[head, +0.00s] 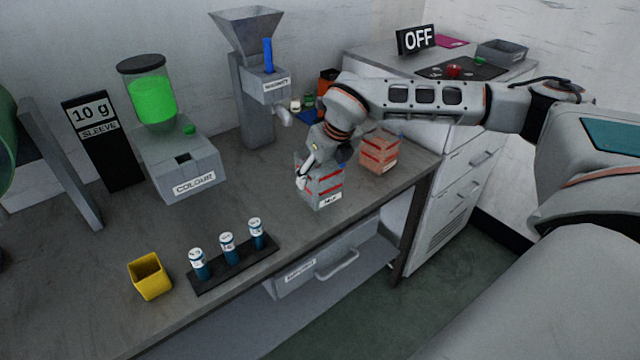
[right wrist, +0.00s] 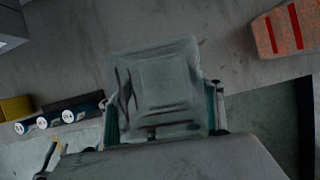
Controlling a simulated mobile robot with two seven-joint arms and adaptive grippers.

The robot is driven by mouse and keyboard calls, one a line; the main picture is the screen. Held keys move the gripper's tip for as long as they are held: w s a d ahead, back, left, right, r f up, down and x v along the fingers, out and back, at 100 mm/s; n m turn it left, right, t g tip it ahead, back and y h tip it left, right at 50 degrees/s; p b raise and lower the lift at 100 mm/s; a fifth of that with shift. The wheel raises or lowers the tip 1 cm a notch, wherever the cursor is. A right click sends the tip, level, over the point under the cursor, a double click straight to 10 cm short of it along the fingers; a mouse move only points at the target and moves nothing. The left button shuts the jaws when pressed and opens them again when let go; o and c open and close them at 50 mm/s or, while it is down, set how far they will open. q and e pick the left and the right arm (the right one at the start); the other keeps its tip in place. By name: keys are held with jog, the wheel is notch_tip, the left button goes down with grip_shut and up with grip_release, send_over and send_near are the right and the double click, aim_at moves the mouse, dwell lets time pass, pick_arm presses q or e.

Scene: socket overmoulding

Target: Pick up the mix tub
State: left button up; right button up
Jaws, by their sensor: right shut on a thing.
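A grey tub (head: 326,190) with red bands and a small white label is at the right part of the bench in the head view. My right gripper (head: 313,168) is over it with its fingers down against its sides. In the right wrist view the square grey tub (right wrist: 160,82) sits between the two fingers of my right gripper (right wrist: 163,112), which is shut on it. I cannot tell whether it is clear of the bench. A yellow open tub (head: 150,279) stands at the front left of the bench. My left gripper is not in view.
An orange block with red bands (head: 378,152) stands close to the right of the grey tub. A rack of blue vials (head: 232,266) is at the front edge. The colour dispenser (head: 185,172) and hopper machine (head: 250,100) stand behind. Bare bench lies between.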

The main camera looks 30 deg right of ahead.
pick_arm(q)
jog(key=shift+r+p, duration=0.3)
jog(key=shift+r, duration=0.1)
pick_arm(e)
notch_tip(320, 180, up, 15)
jog(key=shift+r, duration=0.2)
jog(key=shift+c, duration=0.2)
